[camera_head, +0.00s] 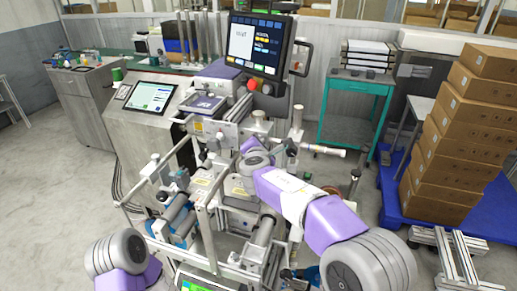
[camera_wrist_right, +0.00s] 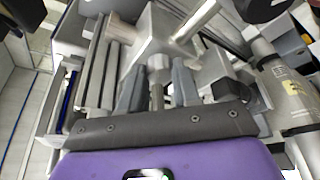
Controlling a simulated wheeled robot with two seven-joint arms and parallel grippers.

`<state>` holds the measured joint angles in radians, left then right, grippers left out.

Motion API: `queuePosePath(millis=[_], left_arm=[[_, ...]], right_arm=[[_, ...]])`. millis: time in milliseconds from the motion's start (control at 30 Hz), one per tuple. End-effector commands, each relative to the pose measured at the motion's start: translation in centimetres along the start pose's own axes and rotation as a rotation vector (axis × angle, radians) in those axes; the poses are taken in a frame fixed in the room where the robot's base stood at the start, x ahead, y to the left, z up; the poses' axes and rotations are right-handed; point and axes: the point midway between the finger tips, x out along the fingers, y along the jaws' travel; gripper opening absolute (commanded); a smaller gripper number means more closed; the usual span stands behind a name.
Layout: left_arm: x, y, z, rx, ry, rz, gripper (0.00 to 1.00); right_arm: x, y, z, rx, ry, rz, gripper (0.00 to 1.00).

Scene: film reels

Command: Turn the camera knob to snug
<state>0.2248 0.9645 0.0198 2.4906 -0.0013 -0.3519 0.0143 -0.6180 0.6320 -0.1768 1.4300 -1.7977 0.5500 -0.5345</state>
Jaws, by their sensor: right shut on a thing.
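In the right wrist view, my right gripper (camera_wrist_right: 158,78) has its two grey fingers on either side of a narrow grey knob (camera_wrist_right: 157,94) and is shut on it. The knob is below a pale, block-shaped camera housing (camera_wrist_right: 153,40). Its turn angle and tightness cannot be told. In the head view, my right arm reaches from the lower right into the middle of the machine (camera_head: 225,130); its fingers and the knob cannot be made out there. My left arm shows only at the lower left, and its gripper is out of view.
Rails, rollers and posts crowd around my right gripper. A monitor (camera_head: 257,45) stands above the machine. A teal cart (camera_head: 357,95) is behind on the right, and stacked cartons (camera_head: 462,135) stand on a blue pallet (camera_head: 395,195). The floor at left is clear.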

Motion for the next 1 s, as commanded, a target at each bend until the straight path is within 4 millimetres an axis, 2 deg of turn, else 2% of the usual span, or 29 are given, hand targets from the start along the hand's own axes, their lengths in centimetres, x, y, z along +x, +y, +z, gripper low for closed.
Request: queuePosePath(millis=[367,400,567,867,1000], left_arm=[[0.1,0.0,0.0,0.000,0.000,0.000,0.43],[0.1,0.0,0.0,0.000,0.000,0.000,0.43],[0.1,0.0,0.0,0.000,0.000,0.000,0.43],[0.1,0.0,0.0,0.000,0.000,0.000,0.43],[0.3,-0.1,0.0,0.000,0.000,0.000,0.43]], right_arm=[[0.0,0.0,-0.1,0.005,0.002,0.000,0.01],[0.0,0.0,-0.1,0.005,0.002,0.000,0.33],[0.0,0.0,-0.1,0.004,0.001,0.000,0.57],[-0.2,0.0,0.0,0.004,0.001,0.001,0.57],[-1.5,0.1,-0.1,0.004,0.002,0.003,0.57]])
